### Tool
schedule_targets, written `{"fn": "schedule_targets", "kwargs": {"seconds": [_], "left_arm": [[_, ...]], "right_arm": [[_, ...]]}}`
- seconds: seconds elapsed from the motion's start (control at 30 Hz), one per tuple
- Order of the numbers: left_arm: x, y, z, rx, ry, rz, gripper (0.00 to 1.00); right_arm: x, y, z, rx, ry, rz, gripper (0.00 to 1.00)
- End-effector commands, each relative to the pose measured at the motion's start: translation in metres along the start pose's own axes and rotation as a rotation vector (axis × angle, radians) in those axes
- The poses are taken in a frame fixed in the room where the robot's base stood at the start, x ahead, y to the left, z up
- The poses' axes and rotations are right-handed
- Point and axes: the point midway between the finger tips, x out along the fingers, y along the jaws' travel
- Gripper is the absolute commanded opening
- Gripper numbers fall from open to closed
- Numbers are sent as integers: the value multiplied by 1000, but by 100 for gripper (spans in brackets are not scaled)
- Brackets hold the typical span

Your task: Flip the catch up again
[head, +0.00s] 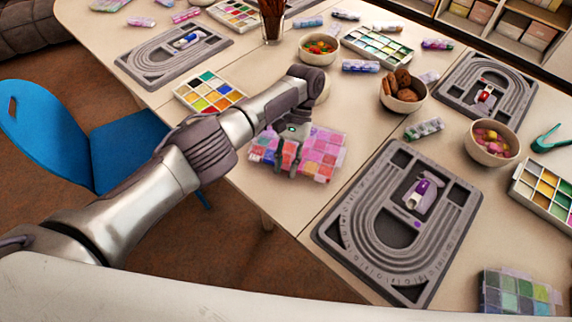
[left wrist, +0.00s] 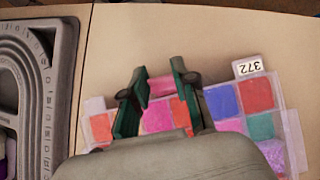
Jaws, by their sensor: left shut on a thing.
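A flat, see-through bead box (head: 325,147) with pink, red and purple compartments lies on the table, at its near edge in the head view. My left gripper (head: 287,167) reaches down onto the box from above. In the left wrist view, the two dark green fingers (left wrist: 160,78) stand a little apart with a pink part of the box between them. The box (left wrist: 260,95) also shows there, with a white tab marked 372. The catch itself cannot be made out; the fingers and wrist hide part of the box. My right gripper is not in view.
A grey bead board (head: 350,215) lies right of the box. An open bead tray (head: 210,82) lies behind it. Bowls of cookies (head: 404,97) and beads (head: 490,152) stand further right. A blue chair (head: 125,150) is at the left.

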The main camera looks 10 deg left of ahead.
Motion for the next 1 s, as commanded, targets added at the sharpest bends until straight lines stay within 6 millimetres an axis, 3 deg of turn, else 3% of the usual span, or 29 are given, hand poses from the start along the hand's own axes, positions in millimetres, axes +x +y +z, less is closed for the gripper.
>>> {"fn": "schedule_targets", "kwargs": {"seconds": [0.07,0.1,0.23,0.67,0.9,1.0], "left_arm": [[0,0,0,0,2,1,0],[0,0,0,0,2,1,31],[0,0,0,0,2,0,53],[-5,-1,1,-2,7,-1,54],[-22,-2,14,-2,6,-6,54],[-41,-2,27,0,8,-5,54]], "right_arm": [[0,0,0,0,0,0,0],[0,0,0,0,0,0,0],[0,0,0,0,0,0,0],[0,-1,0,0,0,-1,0],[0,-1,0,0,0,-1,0],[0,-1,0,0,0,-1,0]]}}
